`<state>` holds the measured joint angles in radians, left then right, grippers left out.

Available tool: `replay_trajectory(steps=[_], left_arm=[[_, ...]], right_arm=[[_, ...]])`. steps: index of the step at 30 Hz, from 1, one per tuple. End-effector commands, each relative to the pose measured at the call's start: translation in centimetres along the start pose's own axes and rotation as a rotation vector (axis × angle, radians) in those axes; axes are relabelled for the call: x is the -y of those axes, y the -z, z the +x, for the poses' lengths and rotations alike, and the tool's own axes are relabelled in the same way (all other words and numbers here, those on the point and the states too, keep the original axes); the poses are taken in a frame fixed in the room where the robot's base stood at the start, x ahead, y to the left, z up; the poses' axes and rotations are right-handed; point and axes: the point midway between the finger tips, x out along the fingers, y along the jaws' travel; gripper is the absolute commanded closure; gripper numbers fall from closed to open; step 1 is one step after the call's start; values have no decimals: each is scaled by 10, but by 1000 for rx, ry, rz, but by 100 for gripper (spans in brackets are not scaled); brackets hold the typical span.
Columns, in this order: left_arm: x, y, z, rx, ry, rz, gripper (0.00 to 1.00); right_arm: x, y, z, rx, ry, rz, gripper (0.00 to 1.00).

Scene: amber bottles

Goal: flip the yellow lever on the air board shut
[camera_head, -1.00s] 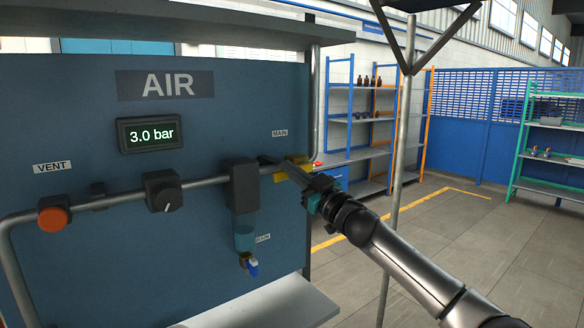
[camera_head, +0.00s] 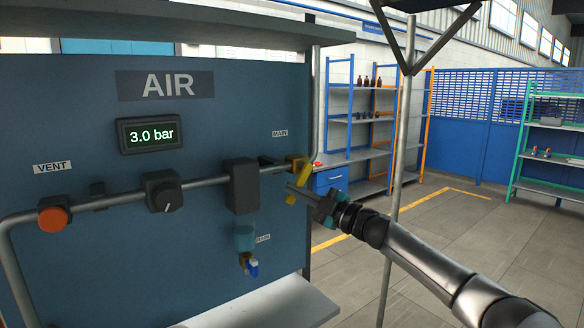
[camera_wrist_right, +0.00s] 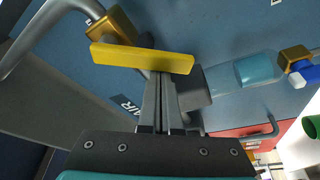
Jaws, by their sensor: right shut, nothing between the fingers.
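The yellow lever (camera_head: 302,183) is on the brass valve (camera_head: 296,163) by the MAIN label, at the right end of the pipe on the blue air board (camera_head: 90,110). It slants downward from the valve, crossing the pipe's line. In the right wrist view the lever (camera_wrist_right: 142,58) lies across the fingertips, beside the valve body (camera_wrist_right: 112,30). My right gripper (camera_head: 290,188) is shut and empty, with its fingertips at the lever's lower part. Whether they touch it I cannot tell. My left gripper is not in view.
The display (camera_head: 151,134) reads 3.0 bar. Left along the pipe are a black knob (camera_head: 163,191), an orange VENT button (camera_head: 53,215) and a dark regulator block (camera_head: 241,186). A blue-handled drain valve (camera_head: 251,267) hangs below. A metal post (camera_head: 396,150) stands right of the board.

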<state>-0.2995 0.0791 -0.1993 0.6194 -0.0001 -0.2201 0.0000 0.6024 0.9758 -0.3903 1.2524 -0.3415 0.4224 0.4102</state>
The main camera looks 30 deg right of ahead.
Motion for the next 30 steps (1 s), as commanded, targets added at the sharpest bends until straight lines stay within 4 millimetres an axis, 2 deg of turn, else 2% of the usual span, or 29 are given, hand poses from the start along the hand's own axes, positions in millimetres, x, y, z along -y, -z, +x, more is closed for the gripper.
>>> replay_trajectory(steps=[15, 30], left_arm=[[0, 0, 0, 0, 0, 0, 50], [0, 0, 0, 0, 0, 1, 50]], right_arm=[[1, -29, -10, 4, 147, -423, 100], [-2, -40, -14, 4, 207, -594, 100]])
